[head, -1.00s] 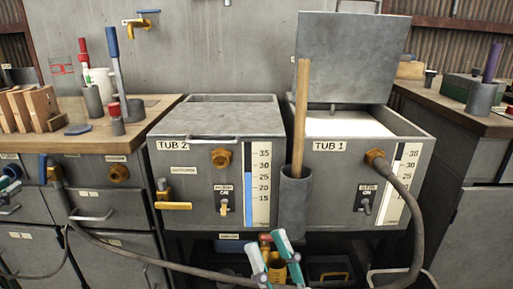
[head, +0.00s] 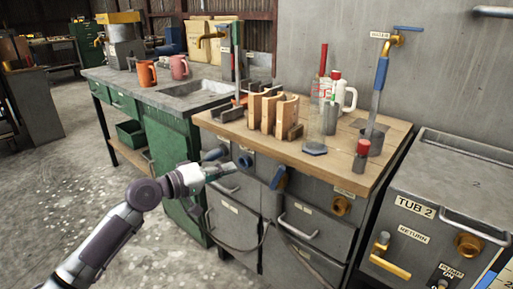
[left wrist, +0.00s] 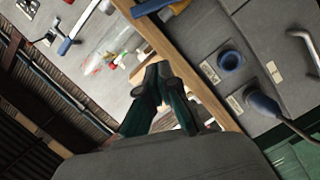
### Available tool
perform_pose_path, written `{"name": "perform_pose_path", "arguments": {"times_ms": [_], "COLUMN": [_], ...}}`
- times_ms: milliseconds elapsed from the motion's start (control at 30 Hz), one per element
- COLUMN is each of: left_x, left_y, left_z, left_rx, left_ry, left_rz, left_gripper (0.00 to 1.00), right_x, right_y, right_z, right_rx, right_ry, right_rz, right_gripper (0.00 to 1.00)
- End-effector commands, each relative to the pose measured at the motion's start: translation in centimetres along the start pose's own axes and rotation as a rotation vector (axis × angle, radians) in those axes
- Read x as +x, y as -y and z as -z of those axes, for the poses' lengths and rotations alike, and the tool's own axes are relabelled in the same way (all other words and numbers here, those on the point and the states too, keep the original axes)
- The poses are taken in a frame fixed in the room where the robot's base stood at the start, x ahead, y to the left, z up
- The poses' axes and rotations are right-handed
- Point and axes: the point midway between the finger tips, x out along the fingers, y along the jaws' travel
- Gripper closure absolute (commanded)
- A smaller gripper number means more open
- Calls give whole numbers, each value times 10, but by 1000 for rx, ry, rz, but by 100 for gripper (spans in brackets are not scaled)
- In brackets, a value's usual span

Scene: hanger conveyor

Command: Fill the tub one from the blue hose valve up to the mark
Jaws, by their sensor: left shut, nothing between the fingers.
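The blue-handled hose valve (head: 278,178) is on the front of the wooden-topped bench, with a dark hose running down from it. My left gripper (head: 228,167) is shut and empty in front of the cabinet, left of this valve and apart from it. In the left wrist view my shut fingers (left wrist: 158,74) point toward the bench edge. A blue round socket (left wrist: 230,60) and a blue-collared hose end (left wrist: 262,102) show to their right. Tub 1 and its mark are out of view. My right gripper is not in view.
Tub 2 (head: 458,195) stands at the right, with a yellow return valve (head: 388,262). The wooden bench top (head: 345,160) holds wooden blocks, bottles and tools. A green sink bench (head: 165,125) stands behind left. The floor (head: 60,190) at left is clear.

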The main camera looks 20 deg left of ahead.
Motion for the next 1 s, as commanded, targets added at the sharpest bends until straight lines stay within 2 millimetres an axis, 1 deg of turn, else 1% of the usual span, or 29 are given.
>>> {"name": "perform_pose_path", "arguments": {"times_ms": [33,100,167,267,367,467,600,700,733,800,1000], "left_x": [-1,-1,2,13,31,52,83,103,102,103,107], "left_y": [-4,-4,-4,-4,-4,-5,-4,-4,-4,-5,-6], "left_z": [-2,-3,-4,-4,-4,-4,-5,-5,-13,-24,-41], "left_rx": [-34,-65,-76,-78,-76,-75,-76,-74,-74,-73,-72], "left_ry": [7,11,12,10,11,10,10,10,14,13,11], "left_rz": [0,-1,-3,-5,-6,-6,-6,-5,-2,-2,-2], "left_gripper": [100,100,100,100,100,100,100,100,100,100,100], "right_x": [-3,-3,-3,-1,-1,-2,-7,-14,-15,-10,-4], "right_y": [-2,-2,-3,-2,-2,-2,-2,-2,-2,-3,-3], "right_z": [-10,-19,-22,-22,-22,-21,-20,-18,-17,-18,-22], "right_rx": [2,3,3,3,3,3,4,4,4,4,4], "right_ry": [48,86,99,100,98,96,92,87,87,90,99], "right_rz": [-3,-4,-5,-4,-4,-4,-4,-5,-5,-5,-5], "right_gripper": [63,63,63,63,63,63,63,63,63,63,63]}}
